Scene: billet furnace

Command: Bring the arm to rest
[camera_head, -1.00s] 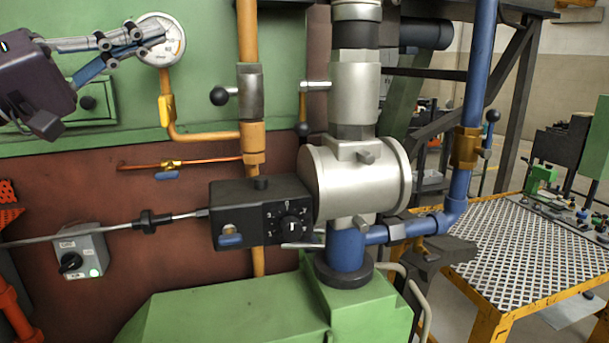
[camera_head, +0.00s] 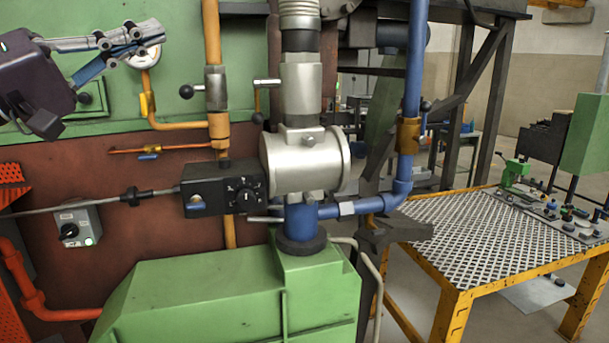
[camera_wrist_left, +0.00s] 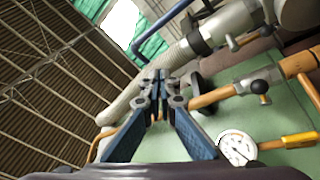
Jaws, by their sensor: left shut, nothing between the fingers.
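My left gripper (camera_head: 148,31) is at the upper left of the head view, raised in front of the green furnace wall (camera_head: 215,60). Its fingers are together with nothing between them. It also shows in the left wrist view (camera_wrist_left: 160,78), fingertips closed and pointing up the picture. In the head view its fingers partly cover a round white pressure gauge (camera_head: 149,58); I cannot tell the gap between them. My right gripper is in neither view.
Orange pipes (camera_head: 211,40) with black-knobbed levers run down the wall. A silver valve body (camera_head: 305,162) and black control box (camera_head: 220,190) sit above a green housing (camera_head: 190,300). A switch box (camera_head: 76,225) is lower left.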

